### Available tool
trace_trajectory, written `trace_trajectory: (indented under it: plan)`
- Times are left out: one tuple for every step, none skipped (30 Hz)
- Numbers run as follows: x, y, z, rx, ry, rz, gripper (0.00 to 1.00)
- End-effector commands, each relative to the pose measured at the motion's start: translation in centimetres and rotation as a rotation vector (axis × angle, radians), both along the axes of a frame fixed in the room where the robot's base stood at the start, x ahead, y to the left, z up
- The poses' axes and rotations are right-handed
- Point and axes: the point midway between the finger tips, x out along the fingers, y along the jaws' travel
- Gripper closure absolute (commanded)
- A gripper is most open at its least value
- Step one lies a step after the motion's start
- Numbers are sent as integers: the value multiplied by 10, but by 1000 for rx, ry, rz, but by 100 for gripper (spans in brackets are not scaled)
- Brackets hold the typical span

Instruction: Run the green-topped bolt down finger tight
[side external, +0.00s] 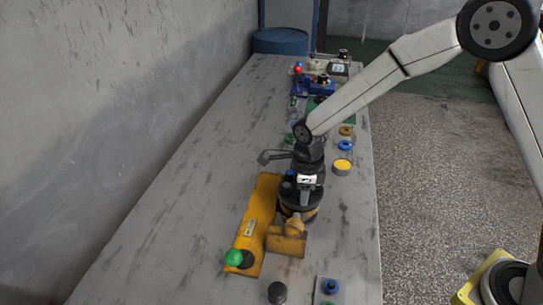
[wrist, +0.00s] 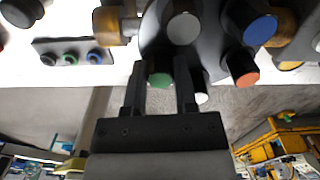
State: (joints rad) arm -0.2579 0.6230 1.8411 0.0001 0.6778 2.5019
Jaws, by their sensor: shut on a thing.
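The green-topped bolt (wrist: 160,80) shows in the wrist view between the two fingers of my gripper (wrist: 160,95), which is shut on it. It stands at the edge of the dark round motor flange (wrist: 152,35); how far its shank is in is hidden. In the side view my gripper (side external: 303,193) is low over the dark and yellow motor (side external: 298,212), and the bolt cannot be made out there. Other bolts on the motor have a grey top (wrist: 183,28), a blue top (wrist: 261,29), an orange top (wrist: 243,72) and a white top (wrist: 202,98).
A yellow bracket (side external: 259,215) with a green ball knob (side external: 234,257) lies beside the motor. A small plate (wrist: 70,55) carries coloured pegs. A yellow-topped part (side external: 342,166) and rings (side external: 345,145) lie along the right edge. The table's left side is clear.

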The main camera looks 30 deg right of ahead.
Motion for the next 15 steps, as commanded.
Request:
trace_trajectory:
  plan:
    - [1,0,0,1,-2,0,100]
    - [1,0,0,1,-2,0,100]
    - [1,0,0,1,-2,-1,100]
    - [1,0,0,1,-2,-4,100]
    - [1,0,0,1,-2,-8,100]
    - [1,0,0,1,-2,-19,100]
    - [1,0,0,1,-2,-29,100]
    - [1,0,0,1,-2,-42,100]
    - [1,0,0,1,-2,-64,100]
    - [1,0,0,1,-2,-83,100]
    - [1,0,0,1,-2,-103,100]
    - [1,0,0,1,-2,-133,100]
    - [1,0,0,1,-2,-156,100]
    - [1,0,0,1,-2,-178,100]
    - [1,0,0,1,-2,-206,100]
